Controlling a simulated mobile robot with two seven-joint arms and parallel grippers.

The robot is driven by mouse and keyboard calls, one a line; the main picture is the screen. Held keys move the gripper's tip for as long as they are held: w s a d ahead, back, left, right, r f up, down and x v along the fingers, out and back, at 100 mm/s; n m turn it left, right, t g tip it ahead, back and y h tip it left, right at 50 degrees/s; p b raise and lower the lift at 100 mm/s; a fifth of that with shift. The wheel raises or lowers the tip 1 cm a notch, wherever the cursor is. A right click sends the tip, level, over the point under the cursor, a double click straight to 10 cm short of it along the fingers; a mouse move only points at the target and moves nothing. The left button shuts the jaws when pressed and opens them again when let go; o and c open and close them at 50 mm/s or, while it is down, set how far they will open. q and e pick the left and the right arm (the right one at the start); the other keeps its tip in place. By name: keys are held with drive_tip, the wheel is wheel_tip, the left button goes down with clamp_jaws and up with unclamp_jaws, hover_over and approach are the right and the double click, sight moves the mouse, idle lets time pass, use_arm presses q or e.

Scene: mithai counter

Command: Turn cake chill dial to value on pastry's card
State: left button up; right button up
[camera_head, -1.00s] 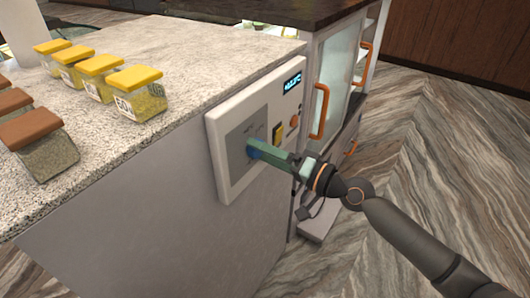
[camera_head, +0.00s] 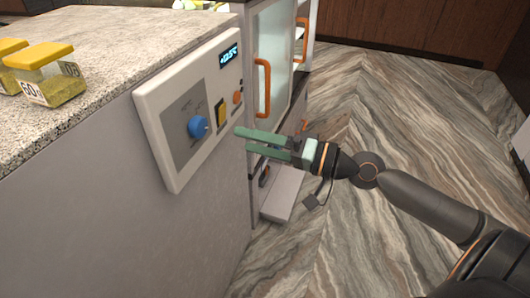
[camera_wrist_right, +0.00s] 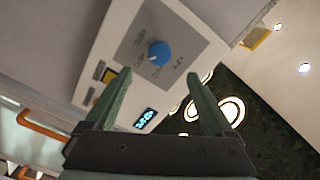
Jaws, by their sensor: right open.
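The blue dial (camera_head: 198,127) sits on the grey plate of a white control panel (camera_head: 158,122) on the counter's side. It also shows in the right wrist view (camera_wrist_right: 159,53), with small markings around it too blurred to read. A lit display (camera_head: 229,55) is at the panel's upper right; it seems to read about +0.5°C. My right gripper (camera_head: 243,140) is open and empty, its green fingers to the right of the dial and apart from it. In the right wrist view the dial lies beyond the fingertips (camera_wrist_right: 158,75). I see no pastry and no card. My left gripper is out of view.
Yellow-lidded jars (camera_head: 47,72) stand on the stone counter (camera_head: 125,50). A glass-doored cabinet with an orange handle (camera_head: 263,88) is behind the gripper. The floor at right is open.

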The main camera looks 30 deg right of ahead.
use_arm(q)
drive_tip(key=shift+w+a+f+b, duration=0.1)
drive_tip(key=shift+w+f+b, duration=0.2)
drive_tip(key=shift+b, duration=0.2)
use_arm(e)
drive_tip(key=shift+v, duration=1.15)
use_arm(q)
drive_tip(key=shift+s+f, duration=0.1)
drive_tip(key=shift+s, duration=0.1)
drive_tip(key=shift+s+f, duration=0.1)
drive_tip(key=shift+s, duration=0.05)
